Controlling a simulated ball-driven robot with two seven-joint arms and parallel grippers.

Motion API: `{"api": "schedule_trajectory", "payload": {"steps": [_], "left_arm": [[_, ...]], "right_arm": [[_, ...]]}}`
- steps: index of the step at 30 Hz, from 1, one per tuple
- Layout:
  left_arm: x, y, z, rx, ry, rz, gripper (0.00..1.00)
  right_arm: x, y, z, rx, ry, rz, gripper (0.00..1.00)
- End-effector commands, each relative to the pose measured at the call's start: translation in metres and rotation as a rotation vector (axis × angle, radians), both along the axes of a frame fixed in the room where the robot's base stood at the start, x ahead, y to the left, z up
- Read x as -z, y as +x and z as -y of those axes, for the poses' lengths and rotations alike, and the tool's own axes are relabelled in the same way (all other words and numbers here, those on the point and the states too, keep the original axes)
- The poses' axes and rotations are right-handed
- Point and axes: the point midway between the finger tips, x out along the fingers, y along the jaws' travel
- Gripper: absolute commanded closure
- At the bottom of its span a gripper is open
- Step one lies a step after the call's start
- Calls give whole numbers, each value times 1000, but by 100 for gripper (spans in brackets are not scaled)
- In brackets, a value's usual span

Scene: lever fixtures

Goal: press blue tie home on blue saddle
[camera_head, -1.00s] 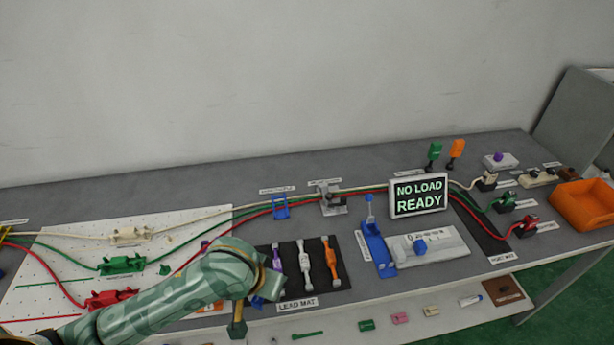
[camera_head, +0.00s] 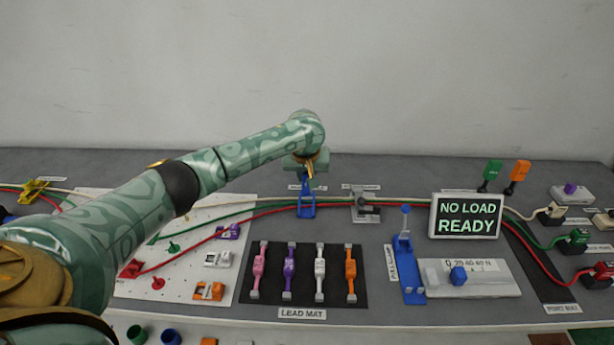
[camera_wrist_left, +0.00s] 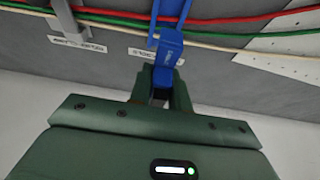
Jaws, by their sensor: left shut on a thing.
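My left gripper (camera_head: 307,174) reaches out to the blue saddle (camera_head: 307,208) at the back middle of the bench. In the left wrist view, the fingers of my left gripper (camera_wrist_left: 161,90) are shut on a blue tie (camera_wrist_left: 168,50), a narrow piece with small lettering. Blue side arms of the saddle (camera_wrist_left: 185,14) show just beyond it, by the red, green and cream cables. The tie overlaps the saddle in this view, and I cannot tell how far it is seated. My right gripper is not in view.
Red, green and cream cables (camera_head: 268,209) run along the bench past a grey metal clamp (camera_head: 366,207) to the right. A NO LOAD READY display (camera_head: 466,217) and a blue pull fixture (camera_head: 407,262) stand right. A black lead mat (camera_head: 305,299) holds several coloured leads.

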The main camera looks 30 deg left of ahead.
Motion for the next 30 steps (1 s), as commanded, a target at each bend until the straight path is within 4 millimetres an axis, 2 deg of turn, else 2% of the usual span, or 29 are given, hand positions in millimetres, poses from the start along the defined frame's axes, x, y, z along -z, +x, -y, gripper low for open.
{"api": "schedule_trajectory", "payload": {"steps": [7, 12, 21, 30], "left_arm": [[-2, 0, 1, 1, 0, 1, 100], [-5, -1, 1, -1, 0, 3, 100], [26, -1, 1, 0, 1, 1, 100], [29, -1, 1, 1, 2, 2, 100]], "right_arm": [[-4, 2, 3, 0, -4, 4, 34], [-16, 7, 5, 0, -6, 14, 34], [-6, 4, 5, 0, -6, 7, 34], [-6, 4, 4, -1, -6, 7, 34]]}}
